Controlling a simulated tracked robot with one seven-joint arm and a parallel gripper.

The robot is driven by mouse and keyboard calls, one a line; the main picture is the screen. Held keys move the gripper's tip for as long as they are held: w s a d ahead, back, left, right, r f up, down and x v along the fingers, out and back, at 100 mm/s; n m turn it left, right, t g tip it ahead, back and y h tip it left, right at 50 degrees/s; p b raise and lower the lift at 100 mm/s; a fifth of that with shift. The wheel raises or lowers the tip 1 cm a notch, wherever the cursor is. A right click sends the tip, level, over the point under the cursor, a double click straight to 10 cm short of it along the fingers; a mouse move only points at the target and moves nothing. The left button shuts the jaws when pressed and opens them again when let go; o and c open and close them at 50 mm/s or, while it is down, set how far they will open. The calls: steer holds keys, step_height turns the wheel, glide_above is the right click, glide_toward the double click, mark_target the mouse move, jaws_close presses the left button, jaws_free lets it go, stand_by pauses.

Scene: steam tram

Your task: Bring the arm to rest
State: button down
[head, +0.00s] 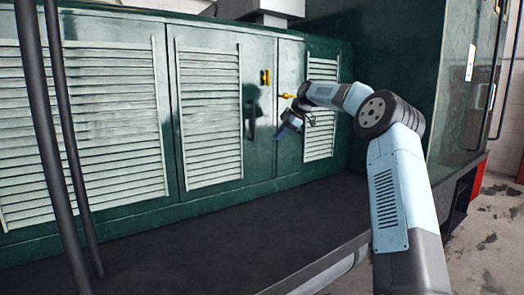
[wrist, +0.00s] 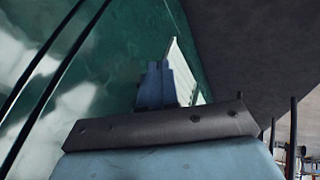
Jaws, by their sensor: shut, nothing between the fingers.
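My arm reaches from the lower right of the head view toward a green cabinet (head: 260,125). My gripper (head: 280,134) is at the arm's far end, in front of the cabinet's right-hand doors and apart from any handle as far as I can tell.
A yellow handle (head: 286,95) and a yellow latch (head: 265,77) are on the cabinet near my wrist. Dark poles (head: 70,130) stand at the left. The dark deck (head: 210,240) below is clear. A green cab wall (head: 400,45) rises at the right.

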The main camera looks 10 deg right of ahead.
steer(key=s+a+r+m+h, duration=0.2)
steer(key=s+a+m, duration=0.1)
steer(key=s, duration=0.6)
steer(key=s+a+r+m+h, duration=0.15)
steer(key=s+a, duration=0.25)
steer(key=s, duration=0.5)
steer(key=s+a+r+m+h, duration=0.2)
steer(key=s+a+m, duration=0.15)
steer(key=s, duration=0.55)
steer(key=s+d+f+m, duration=0.2)
steer(key=s+f+m, duration=0.1)
steer(key=s, duration=0.8)
steer(key=s+d+f+m+t, duration=0.1)
steer(key=s+d+f+m, duration=0.2)
steer(key=s, duration=0.8)
steer(key=s+d+f+m, duration=0.2)
steer(key=s+f+m, duration=0.3)
steer(key=s, duration=0.6)
steer(key=shift+s+d+m+t+h, duration=0.15)
steer(key=shift+d+m+t+h, duration=0.25)
steer(key=shift+m, duration=0.3)
steer(key=c, duration=1.8)
jaws_free()
